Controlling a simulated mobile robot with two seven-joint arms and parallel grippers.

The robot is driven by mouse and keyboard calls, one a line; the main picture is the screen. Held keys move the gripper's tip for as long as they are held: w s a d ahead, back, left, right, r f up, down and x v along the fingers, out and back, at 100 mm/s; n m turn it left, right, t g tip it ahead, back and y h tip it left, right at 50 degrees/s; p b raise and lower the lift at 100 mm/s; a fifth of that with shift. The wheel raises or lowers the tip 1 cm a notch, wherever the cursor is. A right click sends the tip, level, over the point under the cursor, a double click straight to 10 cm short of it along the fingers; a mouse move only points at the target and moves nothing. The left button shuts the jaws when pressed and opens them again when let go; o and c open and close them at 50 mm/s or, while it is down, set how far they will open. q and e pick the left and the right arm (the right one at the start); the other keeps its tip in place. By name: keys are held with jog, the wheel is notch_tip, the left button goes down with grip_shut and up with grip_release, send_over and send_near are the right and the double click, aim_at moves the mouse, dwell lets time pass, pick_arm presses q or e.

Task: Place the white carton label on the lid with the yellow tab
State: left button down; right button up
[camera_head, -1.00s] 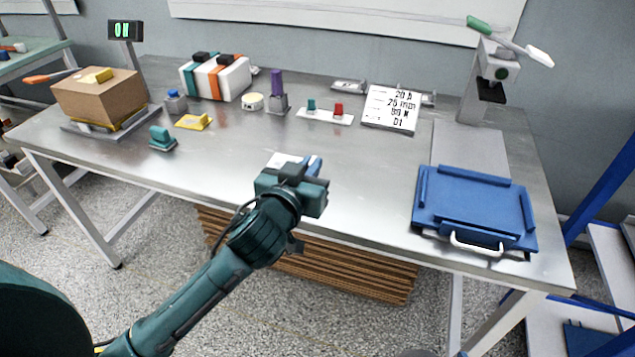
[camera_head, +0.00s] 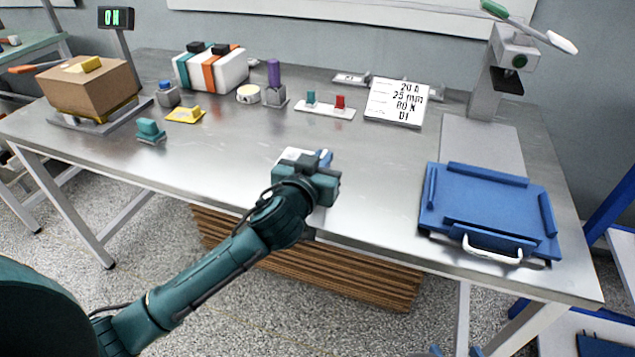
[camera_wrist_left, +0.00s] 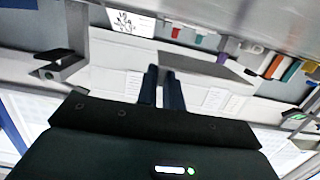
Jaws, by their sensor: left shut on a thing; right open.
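My left gripper (camera_head: 322,160) is above the front middle of the steel table, its arm coming in from below. It is shut on a thin white piece, apparently the carton label (camera_head: 291,154), mostly hidden behind the wrist. In the left wrist view, the dark fingers (camera_wrist_left: 164,80) are close together, with a flat grey plate (camera_wrist_left: 205,67) at their tips. A brown carton (camera_head: 92,90) stands on a scale at the far left. A yellow tab (camera_head: 83,64) is on its top. The gripper is well to the right of the carton. My right gripper is not in view.
A yellow piece (camera_head: 186,115), a teal block (camera_head: 150,130), a purple-topped stand (camera_head: 274,87) and a printed sign (camera_head: 396,102) stand along the table. A blue tray-like fixture (camera_head: 487,205) is at right, below a lever press (camera_head: 505,65). The front middle is clear.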

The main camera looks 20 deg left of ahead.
pick_arm(q)
jog(key=shift+f+b, duration=0.4)
jog(key=shift+f, duration=2.1)
jog(key=shift+f, duration=0.2)
jog(key=c, duration=1.5)
grip_release()
jog(key=shift+c, duration=0.2)
